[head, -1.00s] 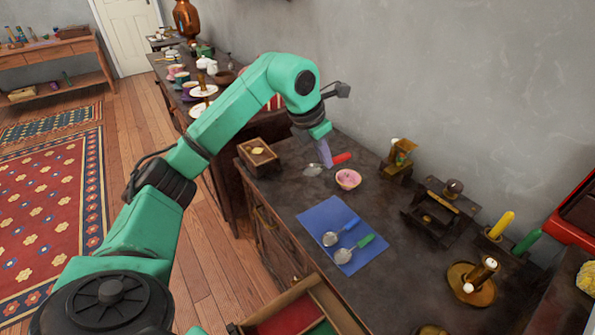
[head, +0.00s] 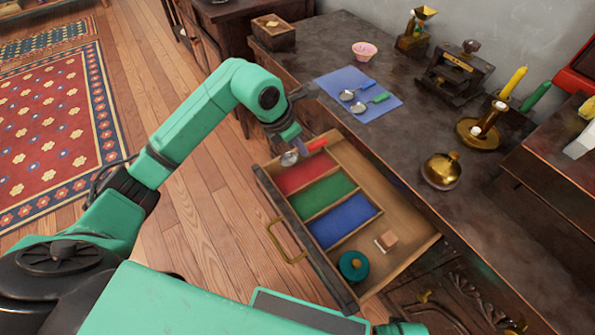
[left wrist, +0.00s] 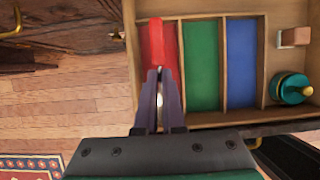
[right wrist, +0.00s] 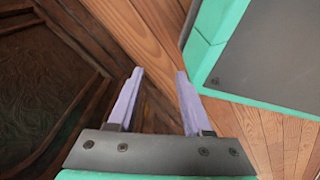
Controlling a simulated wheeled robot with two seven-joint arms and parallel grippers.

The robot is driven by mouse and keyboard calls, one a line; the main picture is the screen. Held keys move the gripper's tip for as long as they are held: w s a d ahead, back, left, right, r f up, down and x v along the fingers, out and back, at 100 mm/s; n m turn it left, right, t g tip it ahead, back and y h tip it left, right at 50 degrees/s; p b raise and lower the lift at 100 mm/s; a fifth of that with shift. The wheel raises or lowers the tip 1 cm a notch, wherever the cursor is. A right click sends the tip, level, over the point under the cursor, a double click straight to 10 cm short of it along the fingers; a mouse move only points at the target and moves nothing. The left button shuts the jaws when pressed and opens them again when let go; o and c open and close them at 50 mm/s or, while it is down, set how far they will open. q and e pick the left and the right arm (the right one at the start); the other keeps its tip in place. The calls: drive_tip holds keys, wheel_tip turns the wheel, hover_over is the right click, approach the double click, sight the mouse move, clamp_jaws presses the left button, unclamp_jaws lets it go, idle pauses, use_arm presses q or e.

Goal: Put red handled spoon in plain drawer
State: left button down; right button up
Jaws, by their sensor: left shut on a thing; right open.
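My left gripper (head: 300,146) is shut on the red-handled spoon (head: 317,144), with the bowl pointing left and the red handle to the right. The spoon is over the red-lined end of the open drawer (head: 408,232); its exact height is unclear. In the left wrist view, the red handle (left wrist: 156,42) extends beyond the fingertips (left wrist: 158,72), over the red compartment, and part of the bowl shows between the fingers. The drawer has red, green and blue lined compartments and a bare wood section. My right gripper (right wrist: 157,74) is open and empty, above the wooden floor.
A small wood block (head: 386,240) and a teal round object (head: 353,265) sit in the drawer's bare section. On the counter, blue-handled (head: 357,90) and green-handled (head: 370,103) spoons lie on a blue mat (head: 330,84). A pink bowl (head: 364,50) and brass pot (head: 441,170) stand nearby.

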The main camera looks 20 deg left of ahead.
sight(304, 174)
use_arm(q)
wheel_tip(304, 174, down, 9)
drive_tip(key=shift+r+b, duration=0.1)
drive_tip(key=shift+b, duration=0.4)
drive_tip(key=shift+f, duration=0.25)
use_arm(e)
drive_tip(key=shift+w+a+r, duration=0.15)
drive_tip(key=shift+w+r, duration=0.15)
drive_tip(key=shift+w, duration=0.2)
drive_tip(key=shift+w+a+r, duration=0.1)
drive_tip(key=shift+w+r, duration=0.2)
drive_tip(key=shift+w, duration=0.2)
use_arm(q)
drive_tip(key=shift+f, duration=0.15)
use_arm(e)
drive_tip(key=shift+w, duration=0.15)
use_arm(q)
drive_tip(key=c, duration=1)
unclamp_jaws()
use_arm(e)
drive_tip(key=shift+r, duration=0.1)
drive_tip(key=shift+r, duration=0.1)
